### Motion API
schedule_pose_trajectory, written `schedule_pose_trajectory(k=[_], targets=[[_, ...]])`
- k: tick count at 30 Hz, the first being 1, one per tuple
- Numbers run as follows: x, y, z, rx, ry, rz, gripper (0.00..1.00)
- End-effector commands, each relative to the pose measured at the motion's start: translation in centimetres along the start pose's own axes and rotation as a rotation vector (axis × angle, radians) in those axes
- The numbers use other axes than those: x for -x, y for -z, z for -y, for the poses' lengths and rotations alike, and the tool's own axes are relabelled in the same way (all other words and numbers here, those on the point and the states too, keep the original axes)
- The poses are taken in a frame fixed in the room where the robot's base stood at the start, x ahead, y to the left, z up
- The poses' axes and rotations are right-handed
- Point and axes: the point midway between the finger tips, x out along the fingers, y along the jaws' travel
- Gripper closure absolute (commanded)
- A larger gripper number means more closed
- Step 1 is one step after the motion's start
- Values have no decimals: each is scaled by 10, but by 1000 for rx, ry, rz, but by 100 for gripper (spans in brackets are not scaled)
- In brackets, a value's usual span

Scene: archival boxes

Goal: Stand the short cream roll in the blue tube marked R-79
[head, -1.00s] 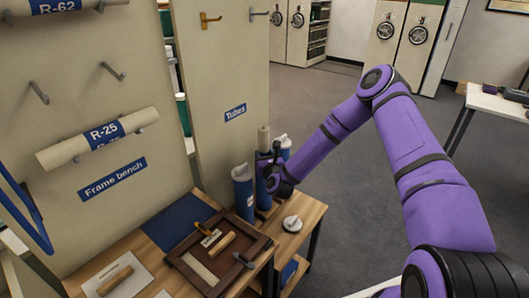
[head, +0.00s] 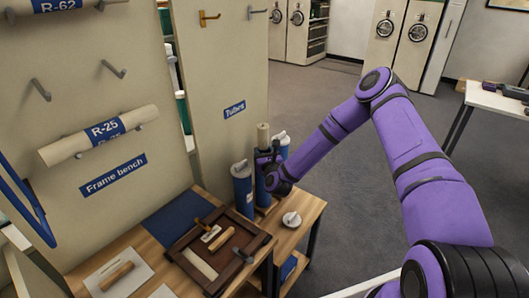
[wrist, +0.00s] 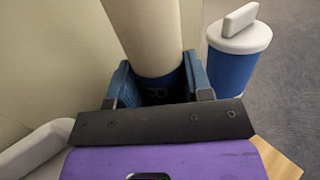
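The short cream roll (head: 263,134) is upright, its top sticking up above my gripper (head: 264,160). In the wrist view the roll (wrist: 148,35) stands between the two fingers of my gripper (wrist: 160,85), which are shut on it. A blue band with a letter like R shows low between the fingers; I cannot tell if it belongs to the roll or a tube. A blue tube (head: 263,193) stands directly below my gripper. Its mark is unreadable, and whether the roll's lower end is inside it is hidden.
A capped blue tube (head: 242,186) stands close on the left. Another capped blue tube (head: 283,148) stands on the right, also in the wrist view (wrist: 232,65). A loose white lid (head: 291,219) lies on the bench. A dark wooden frame (head: 185,241) lies nearer. A panel rises behind.

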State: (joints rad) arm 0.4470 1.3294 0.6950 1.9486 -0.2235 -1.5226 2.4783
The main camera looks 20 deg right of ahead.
Motion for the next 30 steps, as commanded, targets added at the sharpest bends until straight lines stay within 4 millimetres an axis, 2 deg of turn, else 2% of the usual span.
schedule_pose_trajectory(k=[1, 2, 8, 10, 15, 21, 30], targets=[[12, 28, 0, 6, -8, -67, 35], [12, 28, 0, 6, -8, -68, 35], [29, 25, -1, 4, -9, -64, 34], [41, 21, 0, 3, -8, -57, 24], [72, 12, 1, 0, -5, -38, 24], [101, 1, 1, -1, -3, -12, 24], [115, -6, 1, -1, 1, 6, 24]])
